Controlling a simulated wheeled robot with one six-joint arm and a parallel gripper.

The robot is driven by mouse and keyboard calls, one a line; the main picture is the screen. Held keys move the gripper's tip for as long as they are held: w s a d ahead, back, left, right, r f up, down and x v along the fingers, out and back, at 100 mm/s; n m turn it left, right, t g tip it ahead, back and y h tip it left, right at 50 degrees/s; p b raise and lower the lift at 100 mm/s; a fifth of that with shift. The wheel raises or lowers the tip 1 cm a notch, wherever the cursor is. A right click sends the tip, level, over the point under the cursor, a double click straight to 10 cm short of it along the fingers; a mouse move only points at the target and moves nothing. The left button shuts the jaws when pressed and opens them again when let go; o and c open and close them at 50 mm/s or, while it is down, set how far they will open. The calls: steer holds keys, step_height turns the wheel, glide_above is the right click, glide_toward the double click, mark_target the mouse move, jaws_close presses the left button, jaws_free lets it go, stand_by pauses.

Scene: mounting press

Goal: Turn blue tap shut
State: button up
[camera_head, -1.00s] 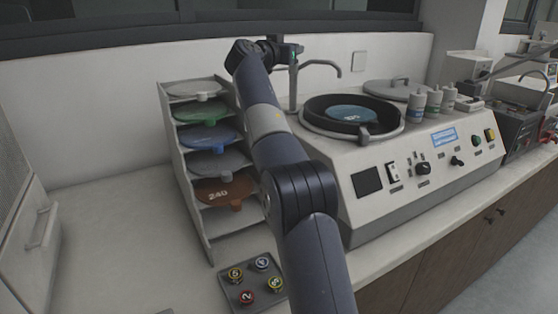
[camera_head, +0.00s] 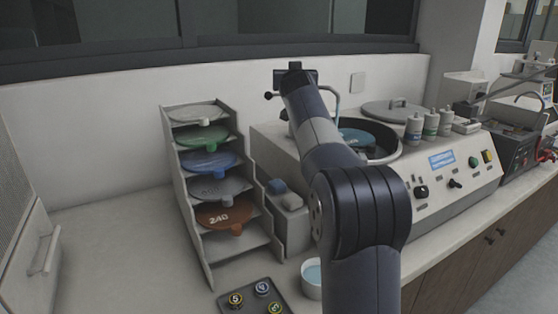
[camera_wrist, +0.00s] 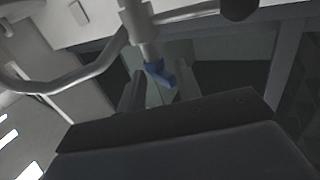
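The blue tap handle (camera_wrist: 160,72) is a small blue lever on a pale vertical tap body (camera_wrist: 140,25) in the wrist view. My gripper (camera_wrist: 160,84) is open, with one finger on each side of the blue handle in the picture. I cannot tell whether either finger touches it or how deep the handle lies between them. A curved spout pipe (camera_wrist: 70,85) runs off to the left in the wrist view. In the head view the spout (camera_head: 337,97) shows behind my arm, while my arm hides the blue handle and the fingers.
The grinding machine (camera_head: 440,190) with its round bowl stands right of my arm. A rack (camera_head: 198,240) of coloured discs is at the left. A cup (camera_head: 312,278) and a tray of numbered pieces (camera_head: 228,306) sit in front. A dark ball (camera_wrist: 238,8) is near the tap.

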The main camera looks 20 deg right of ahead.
steer(key=shift+w+d+r+n+y+p, duration=0.2)
steer(key=shift+d+r+n+y+p, duration=0.25)
steer(key=shift+p, duration=3.55)
steer(key=p, duration=0.3)
steer(key=y+p, duration=0.1)
steer(key=p, duration=0.2)
steer(key=shift+s+a+f+n+t+y, duration=0.15)
steer(key=shift+s+n+t+y, duration=0.1)
steer(key=shift+s+n+t, duration=0.1)
